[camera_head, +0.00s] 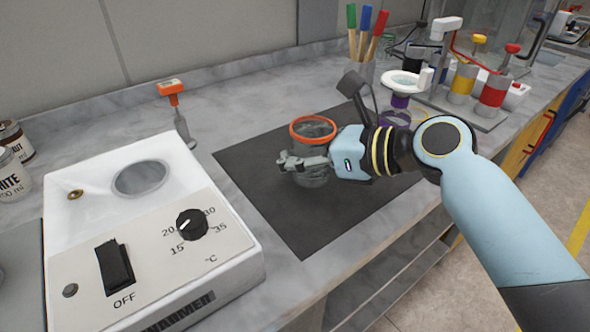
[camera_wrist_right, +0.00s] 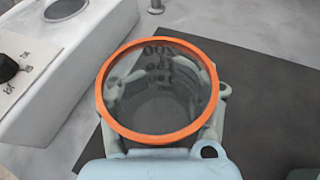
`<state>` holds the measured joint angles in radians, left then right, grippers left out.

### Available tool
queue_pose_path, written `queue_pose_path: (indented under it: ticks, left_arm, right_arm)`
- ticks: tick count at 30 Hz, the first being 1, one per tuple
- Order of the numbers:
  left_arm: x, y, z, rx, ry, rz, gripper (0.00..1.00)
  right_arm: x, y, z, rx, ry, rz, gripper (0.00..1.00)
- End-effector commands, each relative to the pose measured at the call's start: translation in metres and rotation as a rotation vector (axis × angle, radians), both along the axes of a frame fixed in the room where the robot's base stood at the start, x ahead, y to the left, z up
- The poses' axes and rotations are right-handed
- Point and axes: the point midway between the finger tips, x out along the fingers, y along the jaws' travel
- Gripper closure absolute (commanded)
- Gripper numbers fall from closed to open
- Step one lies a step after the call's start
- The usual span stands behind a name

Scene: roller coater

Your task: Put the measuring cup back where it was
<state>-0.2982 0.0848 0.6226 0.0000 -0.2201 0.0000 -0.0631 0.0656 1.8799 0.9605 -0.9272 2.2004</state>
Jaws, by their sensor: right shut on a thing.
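The measuring cup (camera_head: 313,128) is clear with an orange rim and stands upright at the dark mat (camera_head: 320,225). My right gripper (camera_head: 300,162) is shut around the cup's body from the right. In the right wrist view the cup (camera_wrist_right: 160,42) is seen from above, with dark printed markings on its wall and a finger on each side. It looks empty. I cannot tell whether its base touches the mat. My left gripper is not in view.
A white heater (camera_head: 85,215) with a round well and an OFF switch stands at the left. An orange-topped tool (camera_head: 171,88) stands behind it. Brushes (camera_head: 365,35) in a holder, a white ring-shaped item (camera_head: 406,84) and a rack with yellow (camera_head: 464,80) and red (camera_head: 494,90) containers are at the back right. The mat's front is clear.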

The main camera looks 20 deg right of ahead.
Motion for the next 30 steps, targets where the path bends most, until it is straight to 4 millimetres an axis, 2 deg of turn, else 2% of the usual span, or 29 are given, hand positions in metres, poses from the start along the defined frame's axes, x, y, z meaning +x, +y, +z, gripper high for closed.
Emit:
queue_pose_path:
  ticks: [6,8,20,21,30]
  left_arm:
    - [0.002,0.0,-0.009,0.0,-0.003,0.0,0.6]
    - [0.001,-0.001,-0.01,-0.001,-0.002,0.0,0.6]
    - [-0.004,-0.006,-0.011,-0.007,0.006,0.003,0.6]
    - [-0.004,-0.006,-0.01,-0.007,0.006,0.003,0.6]
    - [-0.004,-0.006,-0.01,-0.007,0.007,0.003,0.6]
  right_arm:
    - [0.0,0.001,-0.033,0.0,0.004,0.0,1.0]
    - [0.0,0.001,-0.039,-0.001,0.003,0.001,1.0]
    - [0.0,0.0,-0.043,-0.001,0.001,0.0,1.0]
    - [0.0,0.0,-0.043,0.0,0.0,0.0,0.62]
    - [0.0,0.0,-0.043,-0.001,0.001,0.0,0.23]
